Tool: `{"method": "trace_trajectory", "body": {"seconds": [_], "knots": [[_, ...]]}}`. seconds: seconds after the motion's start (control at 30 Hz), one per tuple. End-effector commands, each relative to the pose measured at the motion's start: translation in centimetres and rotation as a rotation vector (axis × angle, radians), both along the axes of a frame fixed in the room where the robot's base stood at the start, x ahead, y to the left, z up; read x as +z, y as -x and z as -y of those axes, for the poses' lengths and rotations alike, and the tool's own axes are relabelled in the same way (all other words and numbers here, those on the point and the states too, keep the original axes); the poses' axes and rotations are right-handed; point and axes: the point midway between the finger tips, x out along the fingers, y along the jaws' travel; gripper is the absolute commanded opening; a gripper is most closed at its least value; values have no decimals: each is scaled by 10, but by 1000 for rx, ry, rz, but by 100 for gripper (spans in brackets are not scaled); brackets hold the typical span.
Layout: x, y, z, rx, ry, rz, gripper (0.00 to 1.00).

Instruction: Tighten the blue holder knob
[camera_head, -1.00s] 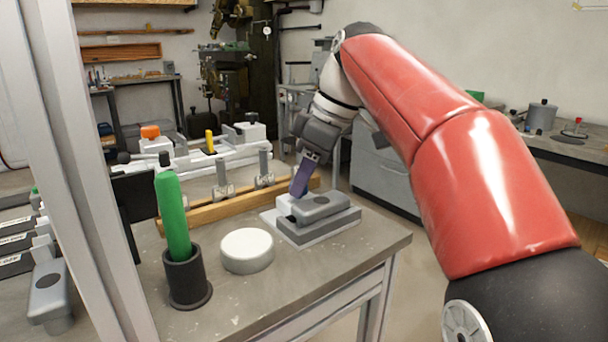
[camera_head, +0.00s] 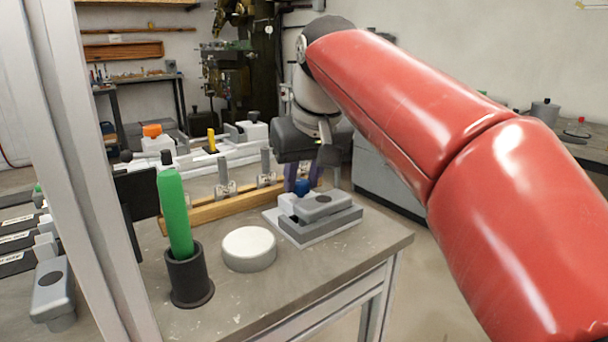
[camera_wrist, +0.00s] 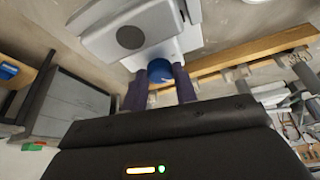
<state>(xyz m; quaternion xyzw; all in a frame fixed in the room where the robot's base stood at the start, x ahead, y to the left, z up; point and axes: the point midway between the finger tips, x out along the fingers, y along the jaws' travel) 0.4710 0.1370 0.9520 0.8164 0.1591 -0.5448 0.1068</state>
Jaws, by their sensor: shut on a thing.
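The blue holder knob (camera_head: 302,187) shows at the back of a grey and white holder block (camera_head: 318,220) on the right part of the bench. My gripper (camera_head: 300,182) reaches down behind the block, its dark purple fingers at the knob. In the wrist view the blue knob (camera_wrist: 160,70) sits between the two fingers, and my gripper (camera_wrist: 160,90) is shut on it. The grey top part of the holder (camera_wrist: 132,36) with a dark round spot lies just beyond the knob. The far side of the knob is hidden.
A green-handled tool (camera_head: 174,215) stands in a black cup (camera_head: 188,278) at the front left. A white round puck (camera_head: 249,249) lies beside it. A wooden rail (camera_head: 222,207) with metal clamps runs behind. Bare bench lies in front of the holder block.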

Motion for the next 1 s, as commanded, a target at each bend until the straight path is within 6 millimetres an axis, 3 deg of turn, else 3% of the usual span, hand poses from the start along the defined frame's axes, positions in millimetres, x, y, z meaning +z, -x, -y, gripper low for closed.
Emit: {"method": "trace_trajectory", "body": {"seconds": [0.6,1.0], "knots": [[0,0,-6,-579,0,0,6],[0,0,-9,-859,-1,0,6]]}}
